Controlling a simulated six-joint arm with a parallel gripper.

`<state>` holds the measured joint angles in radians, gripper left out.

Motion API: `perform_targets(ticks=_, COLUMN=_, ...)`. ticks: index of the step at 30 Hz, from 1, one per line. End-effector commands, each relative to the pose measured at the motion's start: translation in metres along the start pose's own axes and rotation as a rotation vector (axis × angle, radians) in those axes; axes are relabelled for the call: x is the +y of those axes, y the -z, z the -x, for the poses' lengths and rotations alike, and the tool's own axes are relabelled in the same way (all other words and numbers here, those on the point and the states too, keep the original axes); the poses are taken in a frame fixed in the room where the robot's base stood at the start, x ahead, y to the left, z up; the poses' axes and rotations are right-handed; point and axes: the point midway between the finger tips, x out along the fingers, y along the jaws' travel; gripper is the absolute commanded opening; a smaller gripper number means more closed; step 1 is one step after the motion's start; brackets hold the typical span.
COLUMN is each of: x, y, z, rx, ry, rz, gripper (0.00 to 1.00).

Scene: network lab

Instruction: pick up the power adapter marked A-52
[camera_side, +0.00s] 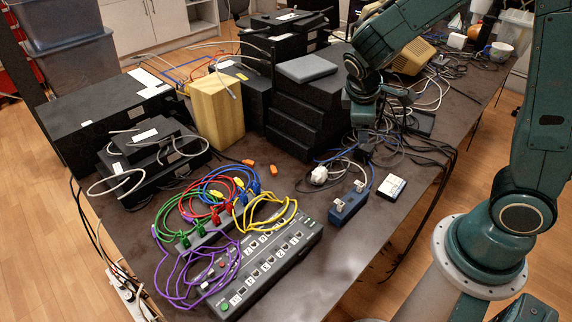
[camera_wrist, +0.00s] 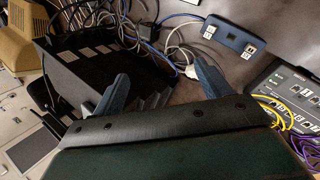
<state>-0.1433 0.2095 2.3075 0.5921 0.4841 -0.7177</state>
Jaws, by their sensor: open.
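No mark A-52 can be read in either view, so I cannot tell which item is that power adapter. A small dark block (camera_wrist: 148,31) lies among the cables in the wrist view and may be an adapter. A white plug (camera_side: 318,175) lies on the table left of the blue socket block (camera_side: 348,206), which also shows at the top of the wrist view (camera_wrist: 236,38). My gripper (camera_side: 364,118) is above the table just right of the black box stack. In the wrist view its two fingers (camera_wrist: 160,86) are spread, with nothing between them.
The stack of black boxes (camera_side: 300,118) stands close beside my gripper. Tangled cables (camera_side: 415,140) cover the table to its right. A patch panel (camera_side: 268,268) with coloured cables is at the front. A white-labelled box (camera_side: 391,187) lies near the right edge.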

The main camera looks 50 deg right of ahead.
Motion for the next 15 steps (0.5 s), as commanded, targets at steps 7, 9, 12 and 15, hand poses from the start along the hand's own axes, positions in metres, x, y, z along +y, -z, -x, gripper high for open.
perform_targets(ticks=7, x=0.0, y=0.013, z=-0.042, rx=-0.119, ry=-0.079, rz=0.2, gripper=0.76)
perform_targets(ticks=9, x=0.0, y=0.015, z=-0.054, rx=-0.153, ry=-0.1, rz=0.259, gripper=0.76)
perform_targets(ticks=12, x=0.0, y=0.018, z=-0.069, rx=-0.2, ry=-0.131, rz=0.346, gripper=0.76)
perform_targets(ticks=15, x=-0.002, y=0.022, z=-0.085, rx=-0.248, ry=-0.161, rz=0.436, gripper=0.76)
